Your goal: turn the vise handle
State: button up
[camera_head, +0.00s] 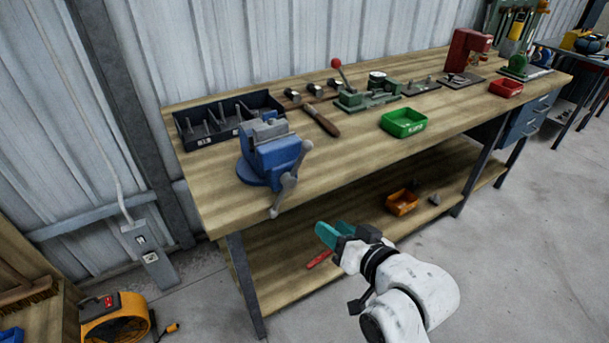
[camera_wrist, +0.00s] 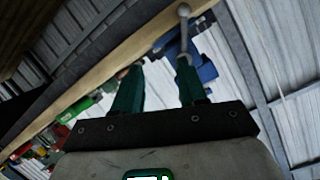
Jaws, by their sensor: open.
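The blue vise (camera_head: 270,158) is mounted at the near left corner of the wooden workbench (camera_head: 350,150). Its grey handle (camera_head: 289,182) hangs at a slant on the front, with its lower end past the bench edge. My gripper (camera_head: 334,232), with teal fingers, is in front of the bench, lower than the vise and to its right, apart from it. In the wrist view the two fingers of my gripper (camera_wrist: 160,85) stand apart with nothing between them. The vise (camera_wrist: 197,62) and its handle (camera_wrist: 185,30) show beyond the right finger there.
A black divided bin (camera_head: 228,115) sits behind the vise. A wooden-handled tool (camera_head: 321,121) and a green tray (camera_head: 404,122) lie to the right. The lower shelf (camera_head: 340,265) holds an orange bin (camera_head: 402,202). Bench legs stand below; the floor in front is clear.

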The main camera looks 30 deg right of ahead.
aim_at(302, 163)
jog(key=w+r+m+t, duration=0.2)
jog(key=w+r+t, duration=0.15)
jog(key=r, duration=0.35)
jog(key=shift+h, duration=0.3)
jog(key=w, duration=0.6)
jog(key=w+d, duration=0.1)
jog(key=w, duration=0.3)
jog(key=shift+f, duration=0.2)
grip_shut()
